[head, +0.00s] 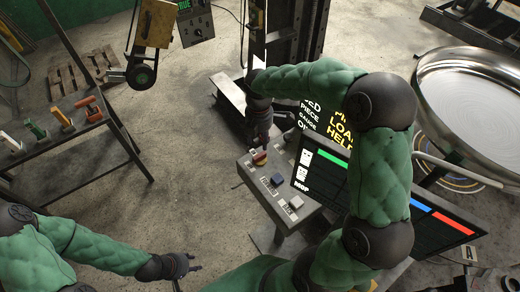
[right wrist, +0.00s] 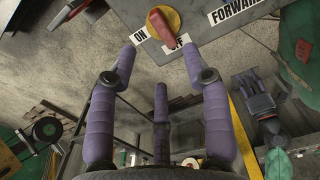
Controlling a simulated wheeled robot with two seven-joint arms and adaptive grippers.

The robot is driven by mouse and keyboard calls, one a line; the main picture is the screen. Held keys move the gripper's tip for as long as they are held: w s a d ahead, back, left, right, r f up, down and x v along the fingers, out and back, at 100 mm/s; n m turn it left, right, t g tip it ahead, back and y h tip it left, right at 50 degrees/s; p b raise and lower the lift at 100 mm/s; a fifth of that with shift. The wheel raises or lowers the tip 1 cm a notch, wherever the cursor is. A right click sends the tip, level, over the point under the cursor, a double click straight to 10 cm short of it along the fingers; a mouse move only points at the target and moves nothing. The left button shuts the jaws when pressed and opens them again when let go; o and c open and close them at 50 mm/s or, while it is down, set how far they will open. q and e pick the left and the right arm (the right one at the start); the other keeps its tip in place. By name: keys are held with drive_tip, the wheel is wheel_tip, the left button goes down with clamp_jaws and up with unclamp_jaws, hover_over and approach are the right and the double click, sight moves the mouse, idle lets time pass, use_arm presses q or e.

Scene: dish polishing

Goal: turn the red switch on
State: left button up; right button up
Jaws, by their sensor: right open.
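The red switch (head: 259,158) is a red knob on a yellow round base, on the sloped grey control panel (head: 248,174). In the right wrist view the red switch (right wrist: 164,24) sits at the top, its handle slanting down toward the OFF label (right wrist: 177,42); the ON label (right wrist: 139,36) is to the left. My right gripper (head: 258,138) is just beyond the switch in the head view, open and empty, with its fingers spread; no contact shows. My left gripper (head: 188,274) is at the bottom of the head view, away from the panel, its fingers apart and empty.
The panel also has a blue button (head: 277,180) and a pale button (head: 296,202). A display screen (head: 420,212) stands right of the panel, partly behind my right arm. A large metal bowl (head: 470,95) is at the right.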

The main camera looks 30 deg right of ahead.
sight(260, 158)
wheel_tip(260, 158, down, 9)
drive_tip(key=shift+r+b, duration=0.15)
drive_tip(key=shift+b, duration=0.3)
clamp_jaws()
